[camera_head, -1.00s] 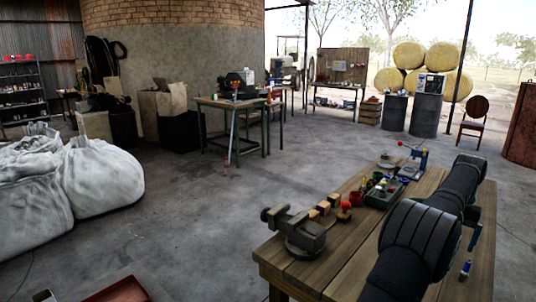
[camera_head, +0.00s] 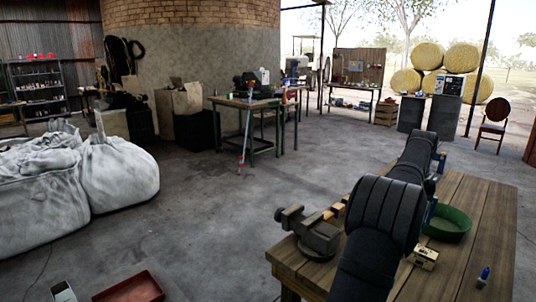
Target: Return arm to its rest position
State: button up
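My dark, ribbed arm rises from the bottom of the head view and stretches away over the wooden workbench (camera_head: 476,215). It bends at a thick joint in the middle. A small grey-blue part at the far end of my arm (camera_head: 440,162) shows just past the last dark link. The fingers cannot be made out, so I cannot tell whether my gripper is open, shut or holding something. My arm hides much of the bench's middle and far left side.
A metal vise (camera_head: 312,236) sits at the bench's left corner. A green round tray (camera_head: 447,223), a cream box (camera_head: 424,257) and a small blue bottle (camera_head: 483,275) stand right of my arm. White sacks (camera_head: 118,172) and a red tray (camera_head: 130,288) are left. Open concrete floor lies between.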

jog(key=w+a+n, duration=0.1)
jog(key=w+a, duration=0.1)
jog(key=a, duration=0.7)
jog(key=w+a+r+n, duration=0.1)
jog(key=w+a+n, duration=0.1)
jog(key=a, duration=0.6)
jog(key=shift+a+n, duration=0.3)
jog(key=shift+a, duration=0.1)
jog(key=shift+r, duration=0.1)
jog(key=a+f+n, duration=0.2)
jog(key=a+n, duration=0.3)
jog(key=a, duration=0.8)
jog(key=w+a+f+n, duration=0.1)
jog(key=a+f+n, duration=0.3)
jog(key=a, duration=0.8)
jog(key=a+f+n, duration=0.1)
jog(key=a+n, duration=0.5)
jog(key=a, duration=0.7)
jog(key=s+a+f+n, duration=0.3)
jog(key=s+a+n, duration=0.4)
jog(key=s+a, duration=0.5)
jog(key=s+a+f+n, duration=0.3)
jog(key=s+a+n, duration=0.4)
jog(key=a, duration=1)
jog(key=f, duration=1)
jog(key=shift+s+d+f, duration=0.2)
jog(key=shift+s, duration=0.05)
jog(key=shift+r, duration=0.15)
